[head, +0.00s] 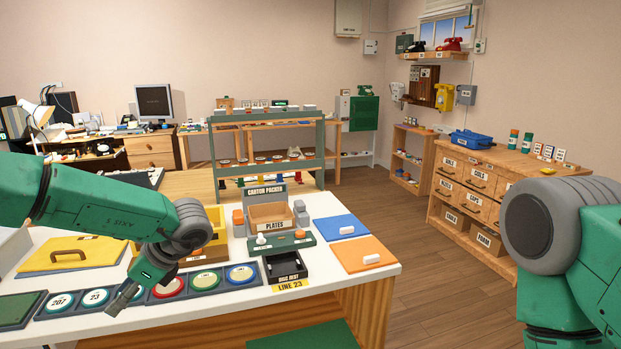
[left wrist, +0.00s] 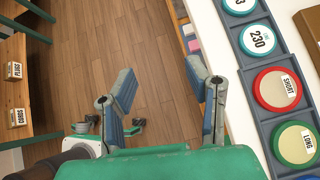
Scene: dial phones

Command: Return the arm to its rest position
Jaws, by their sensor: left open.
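My left arm (head: 105,214) reaches in from the left over the white bench (head: 330,276). My left gripper (head: 124,297) is low at the bench's front, by the row of round dials in the dark tray. In the left wrist view the left gripper (left wrist: 168,92) has its two fingers spread with nothing between them, and the wooden floor shows beyond. My right arm (head: 570,245) shows at the right edge, away from the bench; its gripper is out of view.
The dial tray (left wrist: 272,115) holds several discs, such as the red-rimmed disc (left wrist: 281,89). A yellow case (head: 72,254), a black bin (head: 287,267), a blue mat (head: 341,227) and an orange mat (head: 366,254) lie on the bench. Open floor (head: 445,285) lies right of it.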

